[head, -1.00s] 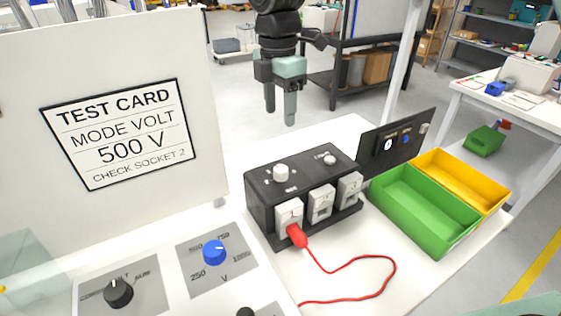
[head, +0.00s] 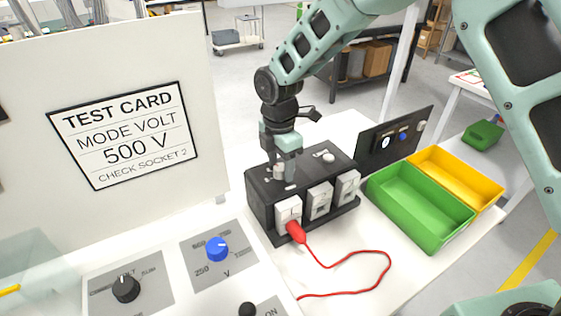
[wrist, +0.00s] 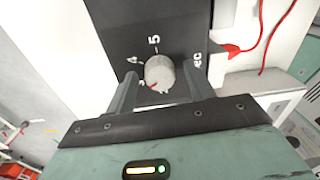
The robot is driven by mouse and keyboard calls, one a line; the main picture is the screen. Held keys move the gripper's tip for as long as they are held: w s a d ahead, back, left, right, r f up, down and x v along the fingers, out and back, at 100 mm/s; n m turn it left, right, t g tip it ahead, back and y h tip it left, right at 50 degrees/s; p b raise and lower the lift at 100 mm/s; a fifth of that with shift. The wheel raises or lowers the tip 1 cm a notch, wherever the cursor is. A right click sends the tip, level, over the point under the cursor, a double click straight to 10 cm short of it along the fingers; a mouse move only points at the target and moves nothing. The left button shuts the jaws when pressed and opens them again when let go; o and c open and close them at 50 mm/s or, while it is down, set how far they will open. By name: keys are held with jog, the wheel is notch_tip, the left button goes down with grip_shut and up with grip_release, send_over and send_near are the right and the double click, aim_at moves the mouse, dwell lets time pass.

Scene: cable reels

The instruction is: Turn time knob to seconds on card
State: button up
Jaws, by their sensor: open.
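The test card (head: 124,136) on the white panel reads MODE VOLT, 500 V, CHECK SOCKET 2; I see no seconds on it. The black box (head: 318,172) has two light knobs on top. In the wrist view a light grey knob (wrist: 159,73) with a red mark toward its lower left sits on the black top, with printed marks around it, among them 4 and 5. My gripper (head: 284,178) is open over the box's left knob. In the wrist view its fingers (wrist: 160,80) stand on both sides of the knob; contact is unclear.
A red plug (head: 295,231) with a red cable sits in the leftmost socket block. A blue knob (head: 217,249) and a black knob (head: 126,289) are on the front panels. Green (head: 414,222) and yellow (head: 470,183) bins stand to the right.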

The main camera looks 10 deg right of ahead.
jog(key=c, duration=1)
jog(key=shift+o, duration=0.2)
